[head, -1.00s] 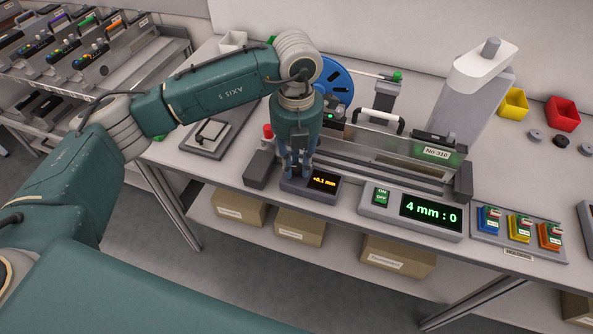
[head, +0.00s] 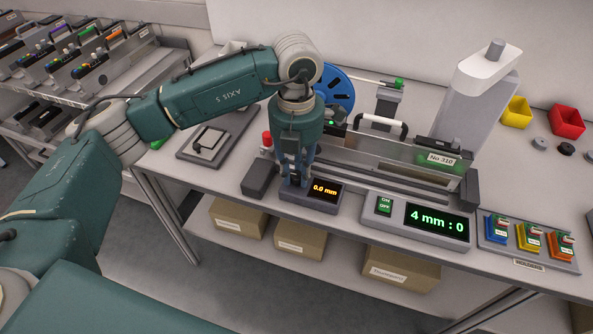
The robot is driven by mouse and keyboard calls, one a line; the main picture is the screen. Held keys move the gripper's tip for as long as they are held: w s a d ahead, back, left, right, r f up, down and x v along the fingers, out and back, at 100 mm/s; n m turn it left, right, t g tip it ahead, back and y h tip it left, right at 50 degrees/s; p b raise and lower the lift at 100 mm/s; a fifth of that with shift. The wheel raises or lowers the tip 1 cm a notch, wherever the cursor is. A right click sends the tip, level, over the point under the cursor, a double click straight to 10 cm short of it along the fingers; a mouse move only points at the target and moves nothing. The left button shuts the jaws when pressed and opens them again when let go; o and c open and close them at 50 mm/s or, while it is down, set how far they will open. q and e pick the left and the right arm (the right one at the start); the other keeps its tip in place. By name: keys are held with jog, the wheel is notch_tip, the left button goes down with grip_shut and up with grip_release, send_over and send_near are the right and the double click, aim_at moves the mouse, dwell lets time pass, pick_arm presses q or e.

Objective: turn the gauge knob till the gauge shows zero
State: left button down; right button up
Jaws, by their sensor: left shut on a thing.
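The gauge (head: 310,200) is a dark box with a small orange display (head: 325,189) that reads 0.0 mm. It sits at the front of the bench, left of the counter box. My left gripper (head: 293,181) points down over the left part of the gauge, its fingers shut on the gauge knob. The fingers hide the knob. My right gripper is not in view.
A counter box (head: 415,218) with a green display "4 mm : 0" and a green ON/OFF switch stands to the right. Behind is the feeder marked No 310 (head: 440,158). Blue, yellow and orange blocks (head: 527,240) sit front right. Cardboard boxes (head: 300,238) lie below the bench.

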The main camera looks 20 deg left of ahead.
aim_at(296, 175)
pick_arm(q)
jog(key=c, duration=1.5)
grip_release()
notch_tip(296, 175, up, 12)
jog(key=shift+r, duration=0.1)
jog(key=shift+s, duration=0.1)
